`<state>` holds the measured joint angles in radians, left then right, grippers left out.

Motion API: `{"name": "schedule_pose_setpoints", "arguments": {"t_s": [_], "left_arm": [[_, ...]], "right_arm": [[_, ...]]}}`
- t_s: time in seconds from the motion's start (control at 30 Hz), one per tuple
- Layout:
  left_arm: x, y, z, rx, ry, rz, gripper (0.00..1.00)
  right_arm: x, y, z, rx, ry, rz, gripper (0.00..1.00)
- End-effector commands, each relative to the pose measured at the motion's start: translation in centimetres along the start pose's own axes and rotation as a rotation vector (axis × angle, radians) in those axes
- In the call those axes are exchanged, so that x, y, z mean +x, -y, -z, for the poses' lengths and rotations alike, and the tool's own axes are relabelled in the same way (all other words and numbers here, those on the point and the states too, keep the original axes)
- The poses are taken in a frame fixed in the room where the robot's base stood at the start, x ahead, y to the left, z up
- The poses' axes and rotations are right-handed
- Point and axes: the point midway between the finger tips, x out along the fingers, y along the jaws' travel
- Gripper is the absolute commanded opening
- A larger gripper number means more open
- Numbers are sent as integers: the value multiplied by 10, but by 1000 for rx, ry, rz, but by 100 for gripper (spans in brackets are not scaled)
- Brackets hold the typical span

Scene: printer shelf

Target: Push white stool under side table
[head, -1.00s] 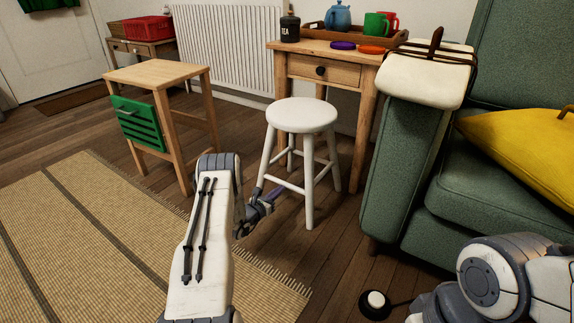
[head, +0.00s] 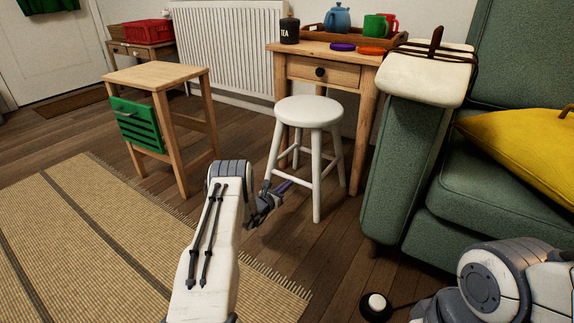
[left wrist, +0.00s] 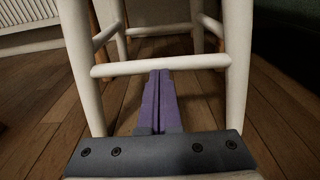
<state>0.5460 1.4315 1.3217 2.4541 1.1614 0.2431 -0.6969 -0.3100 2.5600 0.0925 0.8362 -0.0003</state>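The white stool (head: 309,111) stands upright in front of the wooden side table (head: 345,74), below its drawer. Its round seat overlaps the space under the table front in the head view. My left gripper (head: 287,186) is low at the stool's front left leg. In the left wrist view, the purple fingers (left wrist: 161,76) lie together, shut with nothing seen between them. They point at the stool's front rung (left wrist: 160,65), between two white legs. Whether they touch it is unclear. My right gripper is out of view; only part of that arm shows at lower right.
A green sofa (head: 400,175) stands close on the right. A wooden stand with a green slatted panel (head: 138,126) is on the left, near a woven rug (head: 90,240). A tea tin (head: 289,30) and a tray (head: 313,36) with cups sit on the table.

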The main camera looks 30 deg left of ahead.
Motion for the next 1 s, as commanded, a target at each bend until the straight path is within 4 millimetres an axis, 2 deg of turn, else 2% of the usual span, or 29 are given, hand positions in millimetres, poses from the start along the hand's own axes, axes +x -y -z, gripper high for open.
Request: {"name": "schedule_pose_setpoints", "arguments": {"t_s": [0.2, 1.0], "left_arm": [[4, 0, 0, 1, 1, 1, 0], [61, 1, -5, 2, 0, 3, 0]], "right_arm": [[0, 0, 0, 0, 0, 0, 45], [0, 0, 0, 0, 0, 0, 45]]}}
